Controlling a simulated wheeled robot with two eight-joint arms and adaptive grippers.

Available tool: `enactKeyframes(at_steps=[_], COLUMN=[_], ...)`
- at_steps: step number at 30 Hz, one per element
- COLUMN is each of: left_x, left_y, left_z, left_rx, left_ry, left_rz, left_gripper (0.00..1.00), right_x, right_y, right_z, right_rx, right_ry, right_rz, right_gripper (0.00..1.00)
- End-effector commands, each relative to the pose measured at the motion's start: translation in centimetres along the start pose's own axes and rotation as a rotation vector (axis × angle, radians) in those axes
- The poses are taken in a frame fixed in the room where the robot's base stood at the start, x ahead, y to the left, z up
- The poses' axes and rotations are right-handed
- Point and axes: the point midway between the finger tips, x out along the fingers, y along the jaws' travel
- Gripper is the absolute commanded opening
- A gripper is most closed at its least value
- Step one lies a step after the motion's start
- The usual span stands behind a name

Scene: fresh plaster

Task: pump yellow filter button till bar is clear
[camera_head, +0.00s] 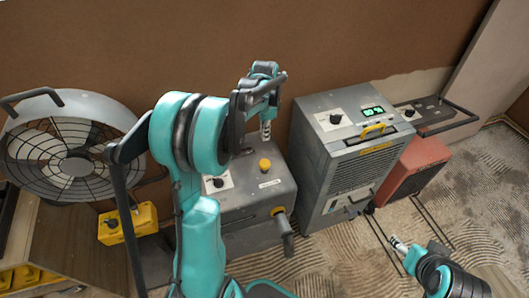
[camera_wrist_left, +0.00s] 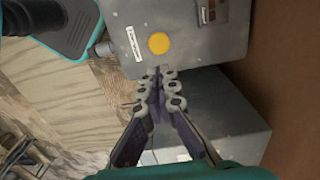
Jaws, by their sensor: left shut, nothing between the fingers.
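The round yellow button (camera_head: 264,164) sits on top of a grey box (camera_head: 290,182), behind a small white label. In the left wrist view the button (camera_wrist_left: 159,43) is just beyond the fingertips. My left gripper (camera_head: 265,132) is shut and empty, pointing down above and behind the button, apart from it as far as I can tell. Its fingers (camera_wrist_left: 157,73) show in the left wrist view. A small dark panel with a reddish mark (camera_wrist_left: 208,12) is cut off at that view's top; I cannot read a bar there. My right gripper (camera_head: 398,243) is at lower right, its fingers unclear.
The grey box has a black knob (camera_head: 218,183) and a front yellow-collared outlet (camera_head: 279,212). A grey dehumidifier (camera_head: 318,150) with a green display stands close on the right, a red heater (camera_head: 418,165) beyond. A large fan (camera_head: 75,165) stands left. A brown wall is behind.

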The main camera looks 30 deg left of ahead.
Motion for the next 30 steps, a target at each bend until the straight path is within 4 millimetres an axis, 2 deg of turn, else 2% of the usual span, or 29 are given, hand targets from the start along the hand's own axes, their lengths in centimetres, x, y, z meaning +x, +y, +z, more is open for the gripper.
enactKeyframes(at_steps=[7,11,24,30], left_x=[0.1,1.2,10.2,13.0], left_y=[0.0,0.0,0.0,0.0], left_z=[0.0,0.0,0.0,0.0], left_rx=[-0.001,-0.001,-0.002,-0.002], left_ry=[0.000,0.001,0.001,0.001], left_rz=[-0.001,-0.001,-0.001,-0.001], left_gripper=[0.00,0.00,0.00,0.00], right_x=[0.1,0.4,3.3,4.3], right_y=[0.0,0.0,0.0,0.0], right_z=[0.1,0.3,2.3,3.1], right_rx=[0.000,0.000,0.000,0.000], right_ry=[0.000,0.000,0.000,0.000], right_rz=[0.000,0.000,0.000,0.000], right_gripper=[0.63,0.63,0.63,0.63])
